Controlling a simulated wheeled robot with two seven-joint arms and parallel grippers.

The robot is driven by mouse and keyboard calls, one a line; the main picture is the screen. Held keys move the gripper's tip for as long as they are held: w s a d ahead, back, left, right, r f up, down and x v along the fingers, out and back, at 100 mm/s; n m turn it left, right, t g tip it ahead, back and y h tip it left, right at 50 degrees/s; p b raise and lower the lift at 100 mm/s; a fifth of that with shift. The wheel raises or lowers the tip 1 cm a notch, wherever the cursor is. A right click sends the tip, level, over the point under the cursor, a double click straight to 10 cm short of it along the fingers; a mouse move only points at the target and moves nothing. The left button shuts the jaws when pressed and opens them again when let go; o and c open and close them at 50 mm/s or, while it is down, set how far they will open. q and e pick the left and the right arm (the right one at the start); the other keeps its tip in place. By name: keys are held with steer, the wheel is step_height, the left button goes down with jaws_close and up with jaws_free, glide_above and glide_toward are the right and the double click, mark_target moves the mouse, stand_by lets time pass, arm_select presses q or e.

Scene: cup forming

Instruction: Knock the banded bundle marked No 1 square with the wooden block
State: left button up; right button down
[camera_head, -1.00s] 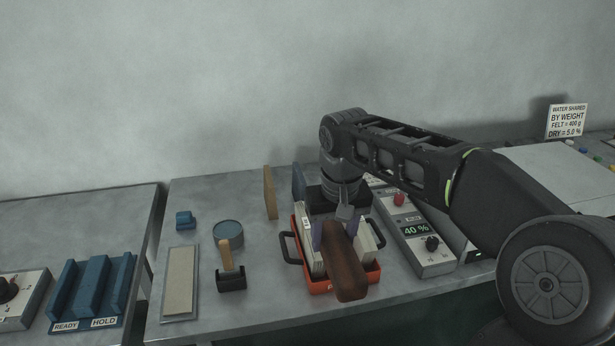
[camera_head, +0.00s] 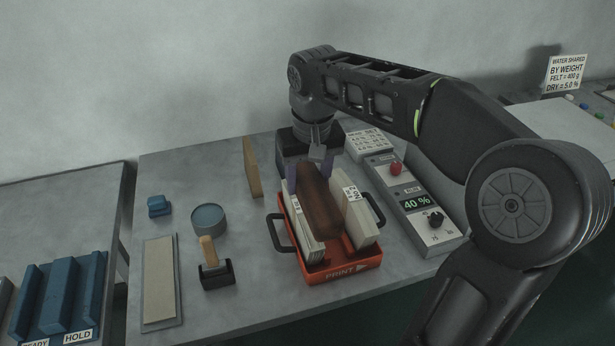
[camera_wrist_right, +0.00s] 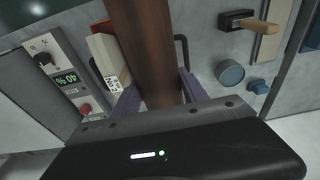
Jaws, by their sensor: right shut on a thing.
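My right gripper (camera_head: 313,172) is shut on the brown wooden block (camera_head: 321,208), with a purple finger on each side. The block is above the red PRINT tray (camera_head: 340,272), between two pale sheet bundles. I cannot tell whether the block touches a bundle. My left gripper is out of view.
A control box reading 40 % (camera_head: 425,215) stands right of the tray. On the left are a wood-handled tool in a black holder (camera_head: 215,275), a round blue-topped dish (camera_head: 208,218), a pale strip (camera_head: 159,280) and an upright tan board (camera_head: 251,168). Bare table lies between.

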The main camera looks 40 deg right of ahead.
steer(key=b, duration=0.4)
glide_above(301, 222)
steer(key=s+d, duration=0.1)
steer(key=shift+d+f, duration=0.1)
steer(key=shift+f, duration=2.45)
steer(key=shift+f+b, duration=0.55)
steer(key=shift+f, duration=0.15)
step_height(301, 222, down, 2)
steer(key=shift+f+b, duration=0.1)
steer(key=shift+b, duration=0.65)
steer(key=shift+r, duration=0.2)
step_height(301, 222, up, 4)
steer(key=p, duration=0.3)
steer(key=shift+f, duration=0.25)
steer(key=shift+f, duration=0.15)
